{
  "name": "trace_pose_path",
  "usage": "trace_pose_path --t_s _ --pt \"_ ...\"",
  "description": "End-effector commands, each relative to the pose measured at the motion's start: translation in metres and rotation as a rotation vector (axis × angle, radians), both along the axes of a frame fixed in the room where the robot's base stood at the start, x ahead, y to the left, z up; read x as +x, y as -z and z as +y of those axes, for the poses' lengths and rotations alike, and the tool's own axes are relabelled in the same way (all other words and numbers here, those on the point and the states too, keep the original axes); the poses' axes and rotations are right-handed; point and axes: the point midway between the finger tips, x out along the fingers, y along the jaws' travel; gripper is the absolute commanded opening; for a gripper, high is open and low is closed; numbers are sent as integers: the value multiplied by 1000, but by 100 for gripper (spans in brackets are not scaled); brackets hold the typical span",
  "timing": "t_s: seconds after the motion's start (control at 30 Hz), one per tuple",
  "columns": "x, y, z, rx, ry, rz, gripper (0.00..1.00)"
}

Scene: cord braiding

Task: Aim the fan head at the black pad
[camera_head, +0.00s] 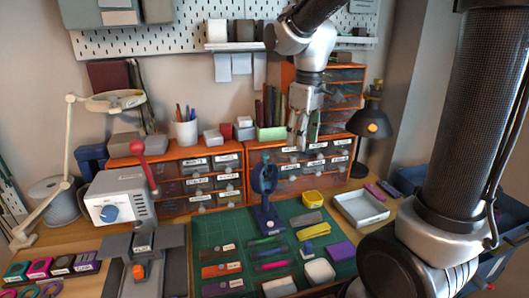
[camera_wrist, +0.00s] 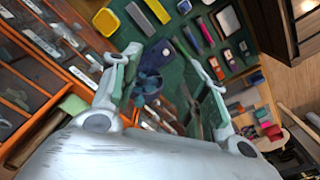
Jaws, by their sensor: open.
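The dark blue fan stands upright on the green mat; its round fan head (camera_head: 264,178) is on a stem above the base (camera_head: 268,218). Which way the head faces is hard to tell. In the wrist view the fan head (camera_wrist: 150,84) shows between my fingers, apart from them. My gripper (camera_head: 298,143) is open and empty, above and a little right of the fan, in front of the drawers. It also shows in the wrist view (camera_wrist: 165,62). A black pad (camera_head: 62,265) appears to lie in the row of coloured pads at the front left.
Orange drawer units (camera_head: 200,178) stand close behind the fan. A grey box with a red-knobbed lever (camera_head: 118,198) stands left. A white tray (camera_head: 361,208) and a yellow container (camera_head: 312,198) lie right. The green mat (camera_head: 205,240) carries several small labelled items.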

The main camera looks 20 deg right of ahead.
Motion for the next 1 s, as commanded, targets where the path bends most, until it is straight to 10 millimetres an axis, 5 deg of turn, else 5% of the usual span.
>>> trace_pose_path --t_s 0.2,0.3,0.57,1.0 --pt "87 25 50 -22 -471 54 44" --pt "109 25 62 -26 -675 49 44" --pt "122 26 67 -31 -884 39 44" --pt "122 90 67 -31 -884 39 44"
